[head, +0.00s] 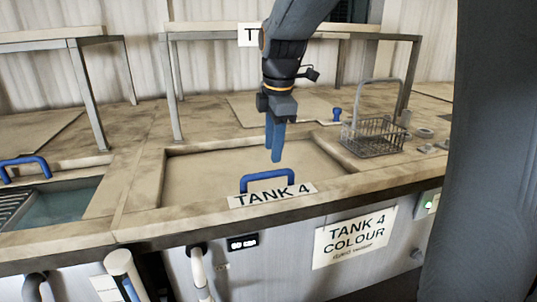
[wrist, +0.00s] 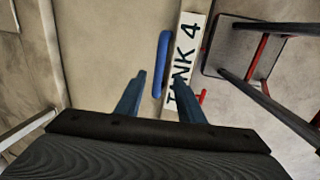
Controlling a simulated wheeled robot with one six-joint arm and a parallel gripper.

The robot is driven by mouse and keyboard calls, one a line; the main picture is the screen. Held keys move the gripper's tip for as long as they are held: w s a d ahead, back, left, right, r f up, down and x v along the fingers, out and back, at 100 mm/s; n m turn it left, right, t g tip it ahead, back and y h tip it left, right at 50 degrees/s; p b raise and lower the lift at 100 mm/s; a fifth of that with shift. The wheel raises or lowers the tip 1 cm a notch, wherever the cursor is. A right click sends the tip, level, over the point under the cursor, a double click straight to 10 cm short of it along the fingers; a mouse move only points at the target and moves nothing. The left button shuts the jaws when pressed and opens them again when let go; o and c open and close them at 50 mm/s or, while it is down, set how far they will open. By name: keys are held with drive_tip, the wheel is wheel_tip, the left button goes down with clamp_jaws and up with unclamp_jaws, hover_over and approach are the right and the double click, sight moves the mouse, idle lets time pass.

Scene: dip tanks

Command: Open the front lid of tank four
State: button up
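Tank four's front lid (head: 215,165) is a flat beige panel lying shut in the worktop recess. A blue bar handle (head: 267,178) stands at its front edge, behind the white TANK 4 label (head: 272,195). My gripper (head: 277,158) points down over the lid, close above the handle, with its blue fingers apart. In the wrist view the handle (wrist: 162,62) shows between and beyond the two fingertips (wrist: 161,80), beside the label (wrist: 184,65). Nothing is held. The gap between fingers and handle is hard to judge.
A wire basket (head: 374,138) stands at the right behind the lid, near a small blue knob (head: 337,114). A raised shelf (head: 205,31) spans the back. At the left is an open tank with liquid (head: 62,205) and another blue handle (head: 25,164).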

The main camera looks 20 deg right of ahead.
sight(271, 172)
drive_tip(key=shift+w+f+p, duration=0.25)
drive_tip(key=shift+f+p, duration=0.1)
drive_tip(key=shift+f, duration=0.9)
drive_tip(key=shift+w+f+p, duration=0.25)
drive_tip(key=shift+f+p, duration=0.05)
drive_tip(key=shift+f, duration=0.95)
drive_tip(key=shift+w+f+p, duration=0.25)
drive_tip(key=shift+f+p, duration=0.1)
drive_tip(key=shift+f, duration=0.9)
drive_tip(key=shift+d, duration=0.1)
clamp_jaws()
